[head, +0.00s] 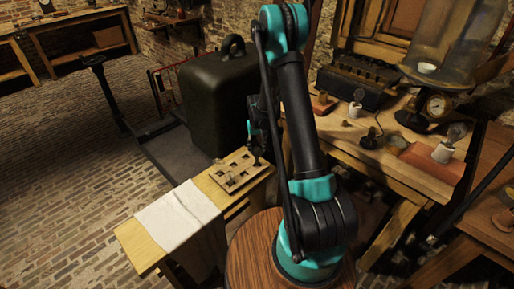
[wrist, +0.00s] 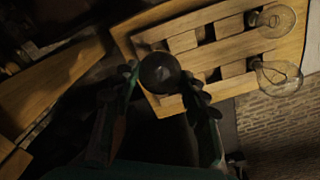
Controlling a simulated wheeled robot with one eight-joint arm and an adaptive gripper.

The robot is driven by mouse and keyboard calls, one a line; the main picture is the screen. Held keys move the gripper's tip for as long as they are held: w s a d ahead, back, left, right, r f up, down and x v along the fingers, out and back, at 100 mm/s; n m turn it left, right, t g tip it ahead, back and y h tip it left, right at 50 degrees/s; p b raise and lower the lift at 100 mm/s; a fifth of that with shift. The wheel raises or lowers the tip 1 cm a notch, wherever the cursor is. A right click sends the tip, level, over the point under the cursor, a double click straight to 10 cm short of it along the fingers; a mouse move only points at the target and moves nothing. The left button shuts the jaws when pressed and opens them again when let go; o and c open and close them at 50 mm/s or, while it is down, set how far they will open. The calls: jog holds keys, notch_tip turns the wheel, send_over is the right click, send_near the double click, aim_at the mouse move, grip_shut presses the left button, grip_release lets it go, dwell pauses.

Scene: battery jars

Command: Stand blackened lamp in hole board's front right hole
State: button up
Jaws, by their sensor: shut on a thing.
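The blackened lamp (wrist: 160,71) shows in the wrist view as a dark round bulb. My gripper (wrist: 161,80) is shut on it, with a finger on either side. The wooden hole board (head: 238,173) lies on the small bench in the head view. It also fills the upper right of the wrist view (wrist: 205,62), with dark square holes. The lamp overlaps the board's edge in the wrist view; its base is hidden, so I cannot tell whether it is in a hole. My gripper (head: 256,156) is small and dark beside the board in the head view.
Two clear lamps, one (wrist: 276,18) and another (wrist: 278,77), show at the board's far end in the wrist view. A white cloth (head: 180,215) covers part of the bench (head: 137,243). A large dark case (head: 220,95) stands behind. A cluttered workbench (head: 425,165) stands at right.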

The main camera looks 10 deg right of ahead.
jog(key=shift+f, duration=1.4)
dwell(0.8)
jog(key=o, duration=1.4)
notch_tip(320, 180, up, 12)
jog(key=shift+r, duration=0.1)
jog(key=s+d+r+t, duration=0.1)
jog(key=s+r, duration=0.4)
jog(key=s, duration=0.2)
jog(key=s+d+r+t, duration=0.1)
jog(key=s+d+r, duration=0.1)
jog(key=s+r, duration=0.4)
jog(key=s, duration=0.5)
jog(key=s+f+t, duration=0.1)
jog(key=s, duration=0.5)
jog(key=s+d+t, duration=0.1)
jog(key=s, duration=0.5)
jog(key=shift+s+f, duration=0.2)
jog(key=shift+s, duration=0.05)
